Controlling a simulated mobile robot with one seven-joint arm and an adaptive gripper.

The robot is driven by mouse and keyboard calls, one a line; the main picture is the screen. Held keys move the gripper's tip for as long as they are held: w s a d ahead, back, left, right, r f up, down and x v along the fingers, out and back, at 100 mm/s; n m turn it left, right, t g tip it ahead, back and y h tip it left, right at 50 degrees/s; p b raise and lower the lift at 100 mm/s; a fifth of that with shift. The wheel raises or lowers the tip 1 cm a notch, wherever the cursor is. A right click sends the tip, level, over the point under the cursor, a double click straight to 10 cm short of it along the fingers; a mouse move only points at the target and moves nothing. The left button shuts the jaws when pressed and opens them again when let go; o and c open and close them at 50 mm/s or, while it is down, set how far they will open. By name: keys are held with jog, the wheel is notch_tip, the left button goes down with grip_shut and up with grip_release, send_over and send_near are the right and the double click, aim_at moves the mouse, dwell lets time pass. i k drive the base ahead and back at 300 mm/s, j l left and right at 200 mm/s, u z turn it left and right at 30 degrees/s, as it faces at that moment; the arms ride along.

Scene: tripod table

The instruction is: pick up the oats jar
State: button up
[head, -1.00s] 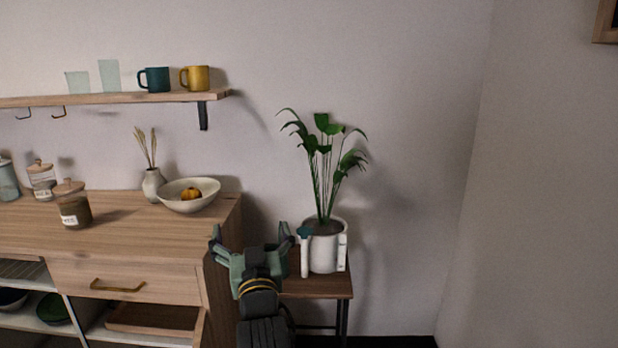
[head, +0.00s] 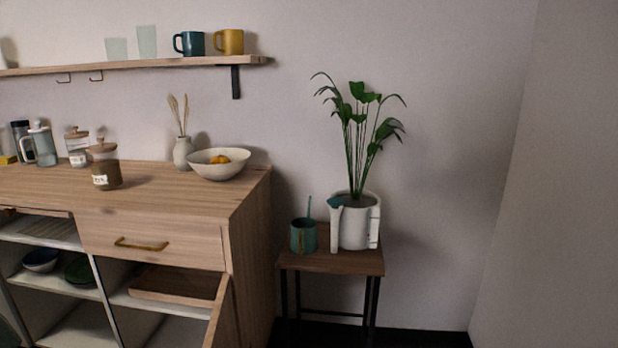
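Two labelled glass jars with wooden lids stand on the wooden cabinet top (head: 190,205). The nearer jar (head: 105,171) holds something brown and has a white label. The farther jar (head: 77,148) is paler, stands behind it to the left, and has a small label. The labels are too small to read, so I cannot tell which one is the oats jar. The two jars partly overlap in the picture. My gripper is not in view.
A bowl (head: 205,170) with an orange fruit and a vase (head: 184,153) stand right of the jars; a glass press (head: 42,146) stands left. A cabinet door (head: 219,315) hangs open. A side table (head: 335,263) holds a potted plant (head: 354,228) and a teal can (head: 303,238).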

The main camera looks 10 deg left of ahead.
aim_at(106, 167)
jog(key=j+z, duration=0.1)
jog(key=j, duration=0.5)
jog(key=k+j+z, duration=0.1)
jog(key=j, duration=0.45)
jog(key=k+j+z, duration=0.1)
jog(key=j, duration=0.5)
jog(key=i+j+z, duration=0.25)
jog(key=j, duration=0.55)
jog(key=j+z, duration=0.2)
jog(key=j, duration=0.6)
jog(key=i+j+z, duration=0.1)
jog(key=j+z, duration=0.15)
jog(key=j, duration=0.55)
jog(key=j+z, duration=0.1)
jog(key=j, duration=0.55)
jog(key=k+j+z, duration=0.1)
jog(key=j, duration=0.5)
jog(key=i+j, duration=0.3)
jog(key=i, duration=0.15)
